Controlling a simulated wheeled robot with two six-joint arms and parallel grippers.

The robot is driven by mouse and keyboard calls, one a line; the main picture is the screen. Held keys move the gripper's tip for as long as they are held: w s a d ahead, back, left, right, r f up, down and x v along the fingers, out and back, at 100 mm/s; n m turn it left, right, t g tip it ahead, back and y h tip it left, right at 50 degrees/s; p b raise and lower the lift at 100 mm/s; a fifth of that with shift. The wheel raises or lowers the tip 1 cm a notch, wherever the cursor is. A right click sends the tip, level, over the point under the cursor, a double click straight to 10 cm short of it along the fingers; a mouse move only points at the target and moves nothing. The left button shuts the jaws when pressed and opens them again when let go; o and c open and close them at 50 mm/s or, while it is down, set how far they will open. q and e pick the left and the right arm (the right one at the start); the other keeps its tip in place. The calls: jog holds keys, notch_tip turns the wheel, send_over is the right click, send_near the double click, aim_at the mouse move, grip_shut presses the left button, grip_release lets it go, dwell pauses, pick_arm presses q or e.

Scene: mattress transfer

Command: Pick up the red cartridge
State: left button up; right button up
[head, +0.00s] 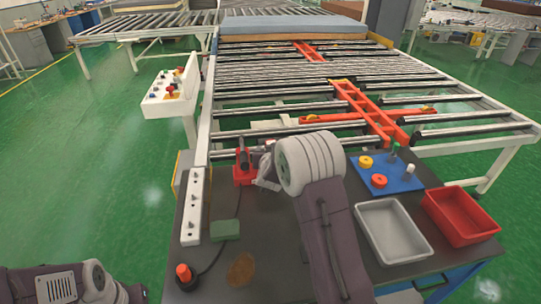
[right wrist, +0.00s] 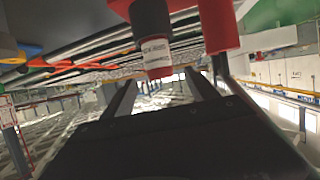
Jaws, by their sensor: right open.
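A dark cylinder with a white label and a red end (right wrist: 156,57), which looks like the red cartridge, hangs into the top of the right wrist view. My right gripper (right wrist: 165,84) is open, with its fingers pointing toward it. The labelled part lies between or just beyond the fingertips; contact cannot be told. A red holder (right wrist: 219,25) is beside it. In the head view the red holder (head: 243,174) stands on the dark table, and my right gripper (head: 265,168) is close to its right side, partly hidden by my wrist. My left gripper is out of the picture.
The dark table (head: 275,265) carries a white switch strip (head: 193,205), a green block (head: 225,230) and an orange-topped device (head: 184,274) with a cable. On the right are a blue board (head: 400,178), a grey tray (head: 425,248) and a red bin (head: 490,225). Roller conveyor lies behind.

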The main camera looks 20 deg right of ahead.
jog(key=x, duration=0.7)
jog(key=shift+f, duration=0.35)
jog(key=shift+s+a+r, duration=0.1)
jog(key=shift+r, duration=0.05)
jog(key=c, duration=0.3)
grip_shut()
notch_tip(320, 180, up, 18)
jog(key=p, duration=0.7)
jog(key=shift+p, duration=0.4)
